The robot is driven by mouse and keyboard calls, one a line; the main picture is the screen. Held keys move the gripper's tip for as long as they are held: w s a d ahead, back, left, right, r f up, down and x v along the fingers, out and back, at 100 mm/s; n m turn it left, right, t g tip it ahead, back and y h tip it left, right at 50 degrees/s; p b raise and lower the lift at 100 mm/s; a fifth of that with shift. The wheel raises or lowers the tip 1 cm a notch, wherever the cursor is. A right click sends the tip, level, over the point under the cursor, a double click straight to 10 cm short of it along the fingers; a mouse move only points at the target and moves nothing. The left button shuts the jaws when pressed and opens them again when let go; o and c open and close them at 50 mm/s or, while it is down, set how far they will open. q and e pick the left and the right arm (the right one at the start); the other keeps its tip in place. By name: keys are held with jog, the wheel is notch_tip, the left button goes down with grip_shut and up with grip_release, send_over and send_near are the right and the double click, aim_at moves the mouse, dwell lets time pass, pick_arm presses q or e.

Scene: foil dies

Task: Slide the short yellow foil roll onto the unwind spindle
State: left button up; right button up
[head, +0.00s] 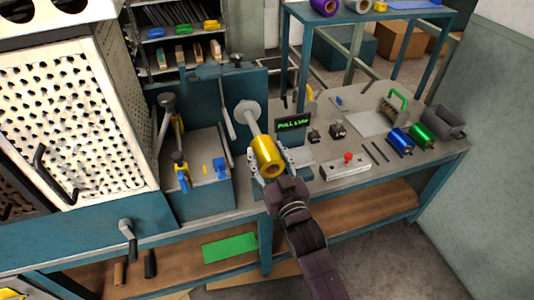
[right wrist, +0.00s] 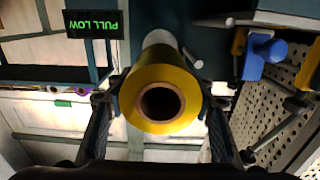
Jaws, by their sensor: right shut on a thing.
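The short yellow foil roll (head: 267,153) is held between the fingers of my right gripper (head: 276,165) in the head view. The unwind spindle (head: 252,122), a pale shaft with a round grey flange, points from the teal machine toward the roll and lines up with it. In the right wrist view the roll (right wrist: 142,84) sits between both fingers (right wrist: 160,100), its dark open core facing the camera. The spindle (right wrist: 160,39) shows behind it, partly hidden. I cannot tell how far the shaft is inside the core. My left gripper is not in view.
A display reading "PULL LOW" (head: 293,123) stands just right of the spindle. Blue (head: 400,141) and green (head: 422,135) rolls lie on the bench at right. A control box with a red button (head: 345,167) sits in front. A white perforated panel (head: 80,110) stands at left.

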aim_at(258, 134)
jog(key=shift+b+x, duration=1.3)
jog(key=shift+x, duration=2.2)
jog(key=shift+w+a, duration=0.15)
jog(key=shift+w, duration=0.3)
